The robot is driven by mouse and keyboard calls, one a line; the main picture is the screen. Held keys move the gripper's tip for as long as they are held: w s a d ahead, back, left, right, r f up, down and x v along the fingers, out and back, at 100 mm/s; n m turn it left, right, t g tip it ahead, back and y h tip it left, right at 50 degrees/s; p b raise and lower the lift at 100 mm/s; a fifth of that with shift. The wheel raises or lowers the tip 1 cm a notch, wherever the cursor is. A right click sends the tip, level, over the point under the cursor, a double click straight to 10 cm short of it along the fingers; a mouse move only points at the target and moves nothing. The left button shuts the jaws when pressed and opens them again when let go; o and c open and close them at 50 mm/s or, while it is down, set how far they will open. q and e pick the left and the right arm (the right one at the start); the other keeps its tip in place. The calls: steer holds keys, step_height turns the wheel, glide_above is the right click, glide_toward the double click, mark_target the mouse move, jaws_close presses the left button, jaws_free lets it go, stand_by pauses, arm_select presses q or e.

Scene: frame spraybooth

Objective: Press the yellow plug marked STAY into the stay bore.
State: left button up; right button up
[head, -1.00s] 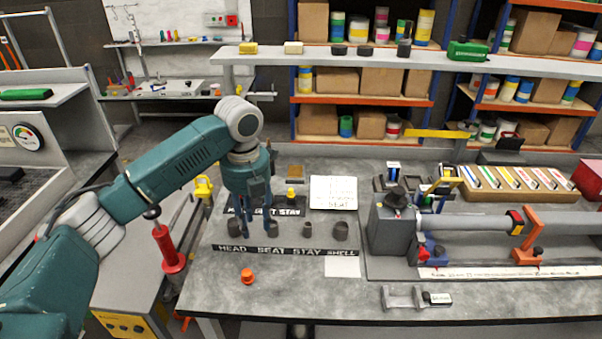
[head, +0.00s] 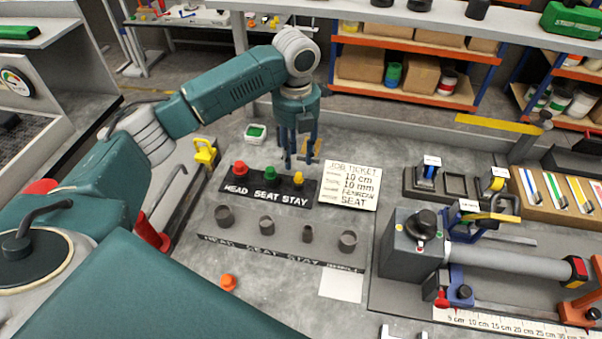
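The yellow plug (head: 298,180) stands upright at the right end of a black rack (head: 270,196), above the word STAY. A red plug (head: 240,169) and a green plug (head: 270,174) stand left of it, above HEAD and SEAT. My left gripper (head: 302,163) points down with its fingers apart, just above or behind the yellow plug; whether they straddle it I cannot tell. The stay bore (head: 308,233) is the narrow dark cylinder, third from left on the grey block (head: 280,247) in front of the rack, and looks empty. My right gripper is out of view.
A job ticket (head: 350,186) lies right of the rack. An orange piece (head: 228,283) lies on the bench in front of the block. A grey fixture with a tube (head: 508,259) fills the right side.

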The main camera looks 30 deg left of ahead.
mark_target(299, 174)
arm_select(q)
step_height(299, 174, down, 2)
steer(key=shift+s, duration=0.1)
steer(key=f+p, duration=0.2)
steer(key=f, duration=0.3)
steer(key=shift+w+d+p, duration=0.1)
steer(key=shift+w+p, duration=0.25)
steer(key=shift+p, duration=0.05)
steer(key=shift+f, duration=0.4)
steer(key=shift+c, duration=0.3)
steer(key=c, duration=0.8)
